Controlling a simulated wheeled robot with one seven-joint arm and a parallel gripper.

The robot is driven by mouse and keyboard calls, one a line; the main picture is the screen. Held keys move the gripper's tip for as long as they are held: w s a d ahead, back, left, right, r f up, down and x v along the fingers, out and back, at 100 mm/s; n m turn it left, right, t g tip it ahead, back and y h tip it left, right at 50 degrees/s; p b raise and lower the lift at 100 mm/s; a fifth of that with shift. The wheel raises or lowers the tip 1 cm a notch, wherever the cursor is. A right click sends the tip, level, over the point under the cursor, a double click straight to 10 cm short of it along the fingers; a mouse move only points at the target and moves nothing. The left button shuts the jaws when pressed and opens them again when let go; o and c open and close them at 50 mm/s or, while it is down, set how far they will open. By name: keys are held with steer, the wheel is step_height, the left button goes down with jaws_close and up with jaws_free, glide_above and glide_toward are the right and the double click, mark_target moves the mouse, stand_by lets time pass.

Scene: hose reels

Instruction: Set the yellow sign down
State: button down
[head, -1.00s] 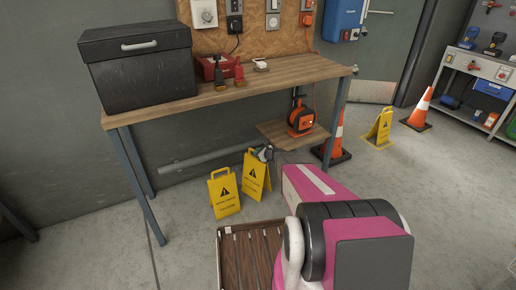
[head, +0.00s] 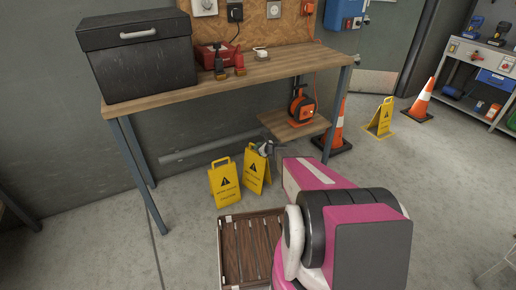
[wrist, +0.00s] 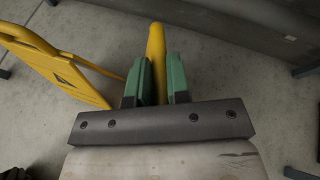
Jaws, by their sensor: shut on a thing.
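My gripper (wrist: 157,88) is shut on the top of a yellow sign (wrist: 156,45), seen edge-on between the green fingers in the wrist view. In the head view this held sign (head: 256,174) is upright with a black warning triangle, under the workbench, and my gripper (head: 265,148) is at its top right. Whether its foot touches the floor cannot be told. A second yellow sign (head: 224,184) stands just left of it; it also shows at the left of the wrist view (wrist: 58,62).
A workbench (head: 290,63) stands above and behind, with a low shelf (head: 290,127) bearing an orange hose reel (head: 301,106). A slatted wooden crate (head: 224,253) is in front. Cones (head: 424,98) and another yellow sign (head: 380,118) stand at right. Open floor lies on the right.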

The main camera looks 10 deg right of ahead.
steer(key=shift+f, duration=0.65)
steer(key=c, duration=1)
jaws_free()
